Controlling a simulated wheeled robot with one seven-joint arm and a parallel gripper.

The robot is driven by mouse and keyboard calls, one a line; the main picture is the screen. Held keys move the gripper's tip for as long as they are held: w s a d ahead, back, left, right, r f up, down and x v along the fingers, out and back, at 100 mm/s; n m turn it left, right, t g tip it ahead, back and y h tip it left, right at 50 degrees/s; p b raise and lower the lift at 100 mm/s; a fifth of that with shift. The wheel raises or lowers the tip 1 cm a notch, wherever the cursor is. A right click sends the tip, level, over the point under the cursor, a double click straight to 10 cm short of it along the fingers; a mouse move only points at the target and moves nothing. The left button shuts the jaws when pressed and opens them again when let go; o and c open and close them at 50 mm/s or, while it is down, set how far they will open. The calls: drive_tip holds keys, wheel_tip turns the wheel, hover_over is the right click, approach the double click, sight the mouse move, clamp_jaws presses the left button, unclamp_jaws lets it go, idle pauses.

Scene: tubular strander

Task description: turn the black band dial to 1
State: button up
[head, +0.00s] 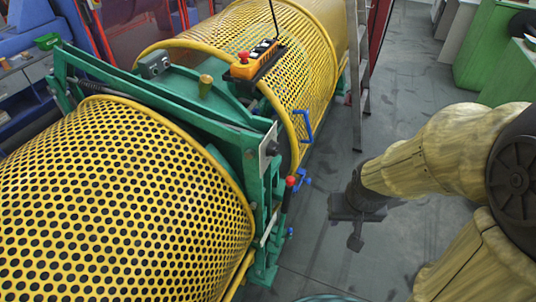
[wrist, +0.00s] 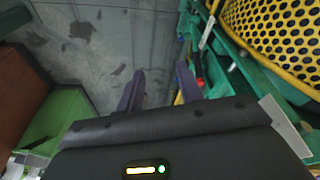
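A small dark round knob, which looks like the black band dial (head: 271,148), sits on a pale metal plate on the green frame of the machine, in the middle of the head view. Its markings and setting are too small to read. I cannot pick it out in the wrist view. My gripper (head: 356,222) hangs to the right of the frame, over the grey floor and apart from the dial. In the wrist view my gripper (wrist: 160,88) shows two fingers spread apart with nothing between them.
Yellow perforated guards (head: 120,200) flank the green frame (head: 230,135). A red-knobbed lever (head: 289,190) and blue handle (head: 306,127) stick out on its right side. An orange control box (head: 256,60) sits on top. A ladder (head: 358,70) stands behind. Grey floor lies clear around my gripper.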

drive_tip(key=shift+a, duration=0.1)
drive_tip(key=o, duration=0.5)
drive_tip(key=shift+w, duration=0.15)
drive_tip(key=w+d+f+n+t+y+p, duration=0.2)
drive_tip(key=w+n+t+y, duration=0.55)
drive_tip(key=w, duration=1.15)
drive_tip(key=s+r+n+g+y, duration=0.1)
drive_tip(key=s+y, duration=0.1)
drive_tip(key=y, duration=0.1)
drive_tip(key=s+r+n+g+y+p, duration=0.1)
drive_tip(key=s+n+y, duration=0.1)
drive_tip(key=y, duration=0.1)
drive_tip(key=s+r+n+g+y+p, duration=0.1)
drive_tip(key=s+r+g+y, duration=0.1)
drive_tip(key=y, duration=0.1)
drive_tip(key=shift+s+a+n+y, duration=0.25)
drive_tip(key=shift+a, duration=0.15)
drive_tip(key=shift+a, duration=0.1)
